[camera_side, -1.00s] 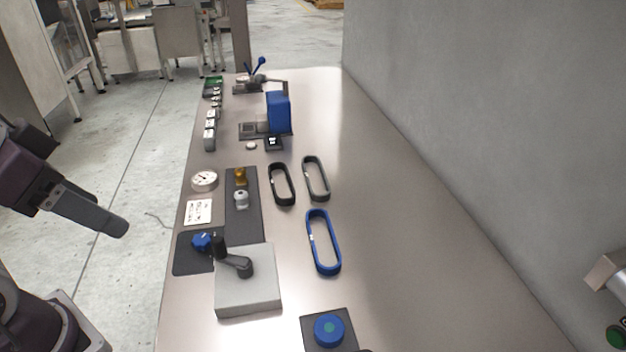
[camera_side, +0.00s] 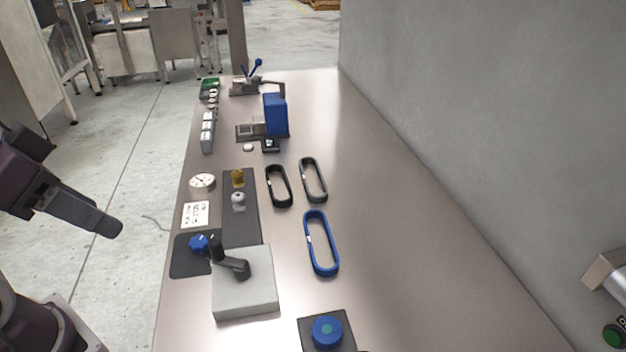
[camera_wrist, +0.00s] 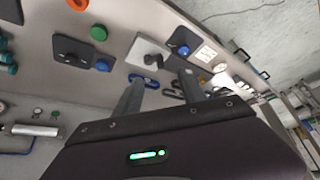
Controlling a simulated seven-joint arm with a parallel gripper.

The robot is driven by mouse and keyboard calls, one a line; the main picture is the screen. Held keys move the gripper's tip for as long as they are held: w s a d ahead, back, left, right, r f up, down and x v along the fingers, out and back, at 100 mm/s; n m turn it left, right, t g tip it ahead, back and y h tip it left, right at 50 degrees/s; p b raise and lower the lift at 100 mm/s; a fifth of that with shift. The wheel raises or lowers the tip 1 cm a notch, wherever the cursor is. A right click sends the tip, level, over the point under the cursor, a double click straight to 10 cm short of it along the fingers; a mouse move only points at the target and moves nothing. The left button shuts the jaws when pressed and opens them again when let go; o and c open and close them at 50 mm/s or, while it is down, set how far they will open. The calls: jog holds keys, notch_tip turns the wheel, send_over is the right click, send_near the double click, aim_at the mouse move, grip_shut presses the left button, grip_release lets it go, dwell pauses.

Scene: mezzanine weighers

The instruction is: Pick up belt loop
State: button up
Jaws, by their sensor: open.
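Three belt loops lie flat and apart on the bench: a blue loop (camera_side: 334,262), a black loop (camera_side: 287,196) and a dark grey-green loop (camera_side: 322,190). My gripper (camera_side: 112,229) is left of the bench in the side view, over the floor, well apart from the loops; only part of it shows there. In the wrist view my gripper (camera_wrist: 160,79) has its two fingers spread with nothing between them. The blue loop (camera_wrist: 146,81) shows beyond the fingertips, partly hidden by a finger.
A grey block with a black lever (camera_side: 247,297), a blue-button box (camera_side: 327,332) and a dark strip with small weights (camera_side: 241,225) stand near the loops. A blue press-like device (camera_side: 275,114) stands farther back. A wall runs along the right; the bench's right side is clear.

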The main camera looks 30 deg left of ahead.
jog(key=shift+c, duration=1.2)
